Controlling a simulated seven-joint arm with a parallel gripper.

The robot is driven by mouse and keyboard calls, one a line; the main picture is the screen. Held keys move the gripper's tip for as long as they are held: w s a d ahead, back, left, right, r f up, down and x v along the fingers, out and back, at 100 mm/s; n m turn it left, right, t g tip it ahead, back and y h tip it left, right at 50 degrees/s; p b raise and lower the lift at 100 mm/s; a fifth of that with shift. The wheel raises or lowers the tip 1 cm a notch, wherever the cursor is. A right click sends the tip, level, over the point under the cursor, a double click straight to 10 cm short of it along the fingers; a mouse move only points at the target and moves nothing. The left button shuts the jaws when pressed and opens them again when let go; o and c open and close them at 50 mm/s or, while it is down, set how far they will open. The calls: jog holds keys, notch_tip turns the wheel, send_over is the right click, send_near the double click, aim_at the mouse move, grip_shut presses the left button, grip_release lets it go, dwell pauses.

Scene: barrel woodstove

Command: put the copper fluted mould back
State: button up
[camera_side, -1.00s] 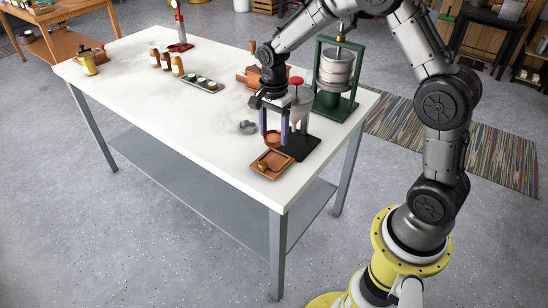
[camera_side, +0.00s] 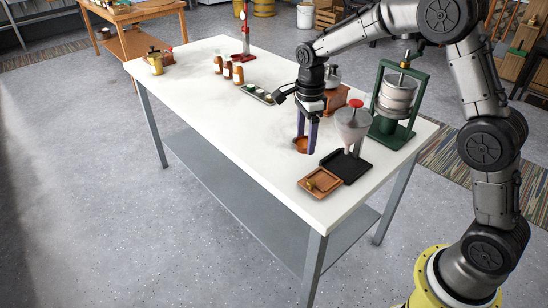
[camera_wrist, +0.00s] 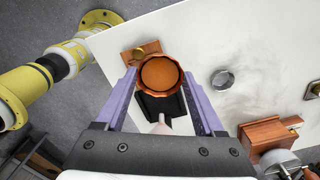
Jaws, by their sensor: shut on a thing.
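The copper fluted mould (camera_side: 304,147) is between the purple fingers of my gripper (camera_side: 306,140), near the front right part of the white table. In the wrist view the round, scalloped mould (camera_wrist: 160,75) shows its orange-brown face, with a finger of my gripper (camera_wrist: 160,80) pressed on each side. I cannot tell how high it is above the table. A grey metal mould (camera_wrist: 223,80) lies apart on the table, to its right in the wrist view; in the side view it is mostly hidden behind my gripper.
A wooden tray with a small brass piece (camera_side: 320,182) lies near the table's front corner. Beside it stands a red-topped funnel (camera_side: 352,124) on a black base (camera_side: 345,165). A green press (camera_side: 397,100) and wooden box (camera_side: 336,98) stand behind. The table's left front (camera_side: 220,125) is clear.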

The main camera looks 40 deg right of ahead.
jog(key=w+f, duration=0.4)
jog(key=w, duration=0.4)
send_over(273, 161)
notch_tip(273, 161, down, 6)
jog(key=shift+d+r, duration=0.1)
jog(key=shift+r, duration=0.1)
jog(key=shift+f, duration=1.6)
jog(key=shift+f, duration=0.2)
jog(key=o, duration=1.1)
jog(key=shift+r, duration=0.1)
